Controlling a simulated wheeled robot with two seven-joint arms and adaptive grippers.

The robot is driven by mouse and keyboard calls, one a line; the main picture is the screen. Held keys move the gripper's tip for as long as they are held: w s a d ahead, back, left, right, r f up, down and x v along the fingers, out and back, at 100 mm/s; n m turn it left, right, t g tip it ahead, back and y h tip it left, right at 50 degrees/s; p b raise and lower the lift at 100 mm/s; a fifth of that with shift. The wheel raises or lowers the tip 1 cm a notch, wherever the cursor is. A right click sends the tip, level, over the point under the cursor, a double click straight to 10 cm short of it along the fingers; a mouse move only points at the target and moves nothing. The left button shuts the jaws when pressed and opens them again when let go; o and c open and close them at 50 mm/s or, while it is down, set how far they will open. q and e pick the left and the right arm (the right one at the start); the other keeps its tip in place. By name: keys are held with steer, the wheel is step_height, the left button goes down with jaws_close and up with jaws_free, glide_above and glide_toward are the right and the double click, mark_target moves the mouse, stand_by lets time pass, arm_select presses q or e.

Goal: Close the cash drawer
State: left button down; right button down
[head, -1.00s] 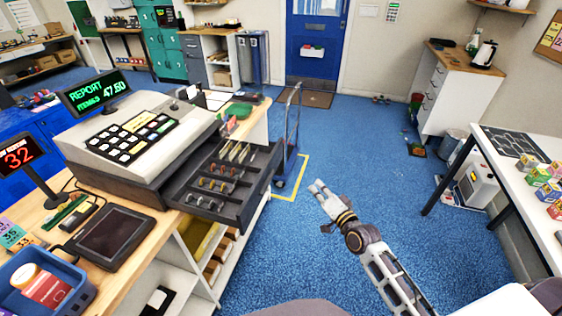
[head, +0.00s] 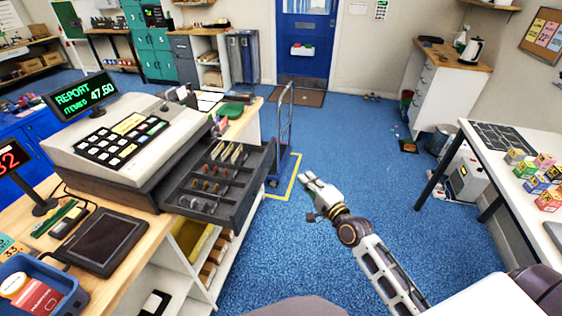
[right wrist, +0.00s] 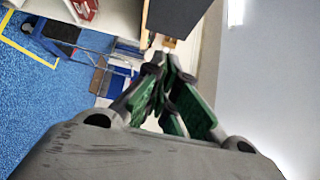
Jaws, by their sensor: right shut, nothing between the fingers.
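The cash drawer (head: 232,206) stands pulled out from the right side of the cash register (head: 118,143) on the wooden counter. Its compartments hold several coins and upright notes. My right gripper (head: 309,182) is shut and empty, in the air over the blue floor, to the right of the drawer's front and apart from it. In the right wrist view the closed fingers (right wrist: 160,75) point toward a dark panel edge near the top. My left gripper is in neither view.
The counter (head: 140,240) carries a dark tablet (head: 103,240) and a blue bin (head: 45,292). A hand truck (head: 285,140) stands behind the drawer. A white table (head: 525,190) with small boxes is at the right. Blue floor between is open.

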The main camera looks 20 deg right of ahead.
steer(key=shift+w, duration=0.15)
glide_toward(274, 152)
steer(key=shift+w+d, duration=1.05)
steer(key=shift+w, duration=0.05)
steer(key=shift+w+a+p, duration=0.4)
steer(key=shift+w+a, duration=0.1)
steer(key=shift+a, duration=0.25)
steer(key=shift+w+a+p, duration=0.4)
steer(key=shift+w+a, duration=0.05)
steer(key=shift+a, duration=0.35)
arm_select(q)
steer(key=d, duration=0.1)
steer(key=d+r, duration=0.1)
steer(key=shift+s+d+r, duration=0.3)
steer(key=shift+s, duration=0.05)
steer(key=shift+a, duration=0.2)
